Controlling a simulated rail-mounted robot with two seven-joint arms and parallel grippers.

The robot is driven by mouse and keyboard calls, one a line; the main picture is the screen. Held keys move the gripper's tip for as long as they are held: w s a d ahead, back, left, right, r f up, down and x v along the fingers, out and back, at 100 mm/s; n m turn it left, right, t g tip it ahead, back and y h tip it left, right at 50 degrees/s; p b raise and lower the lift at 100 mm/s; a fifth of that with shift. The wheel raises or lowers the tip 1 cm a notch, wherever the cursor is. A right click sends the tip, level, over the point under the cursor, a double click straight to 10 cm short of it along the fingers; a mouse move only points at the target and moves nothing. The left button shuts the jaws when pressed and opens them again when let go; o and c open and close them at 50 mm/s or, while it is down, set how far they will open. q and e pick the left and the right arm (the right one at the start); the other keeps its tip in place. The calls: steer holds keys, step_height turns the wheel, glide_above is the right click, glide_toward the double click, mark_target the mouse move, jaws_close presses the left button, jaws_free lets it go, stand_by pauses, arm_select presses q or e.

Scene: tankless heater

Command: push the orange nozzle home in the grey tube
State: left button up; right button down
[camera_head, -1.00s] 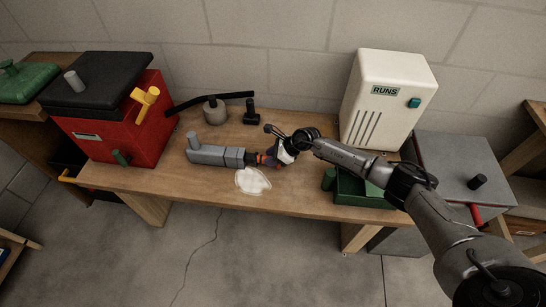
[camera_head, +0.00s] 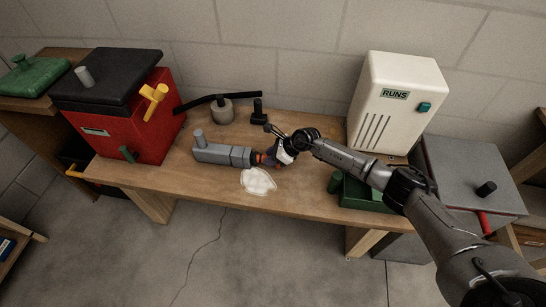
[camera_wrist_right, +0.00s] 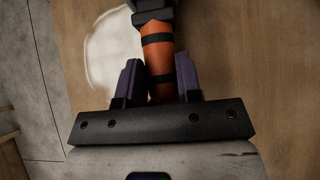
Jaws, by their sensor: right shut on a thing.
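The grey tube (camera_head: 222,153) lies on the wooden bench, its open end to the right. The orange nozzle (camera_wrist_right: 158,55), with black bands, is in line with the tube's end; in the head view only a little orange (camera_head: 257,158) shows. In the right wrist view its far end meets the dark grey end of the tube (camera_wrist_right: 152,12); how deep it sits inside I cannot tell. My right gripper (camera_wrist_right: 160,80) is shut on the nozzle, one purple finger on each side. In the head view the right gripper (camera_head: 272,154) is at the tube's right end. My left gripper is not in view.
A white patch (camera_head: 258,181) lies on the bench in front of the tube. A red box (camera_head: 130,125) stands left, a white heater marked RUNS (camera_head: 392,105) right. A grey round weight (camera_head: 221,112) and a black piece (camera_head: 259,112) stand behind.

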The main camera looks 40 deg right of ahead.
steer(key=c, duration=0.9)
jaws_free()
steer(key=shift+w, duration=0.1)
steer(key=shift+c, duration=0.2)
steer(key=shift+o, duration=1.1)
steer(key=shift+r, duration=0.1)
steer(key=shift+s+d+r, duration=0.2)
steer(key=shift+s+r, duration=0.05)
steer(key=shift+r, duration=0.1)
steer(key=p+v, duration=0.4)
steer(key=v, duration=0.8)
steer(key=shift+s+d+r, duration=0.2)
steer(key=shift+s, duration=0.05)
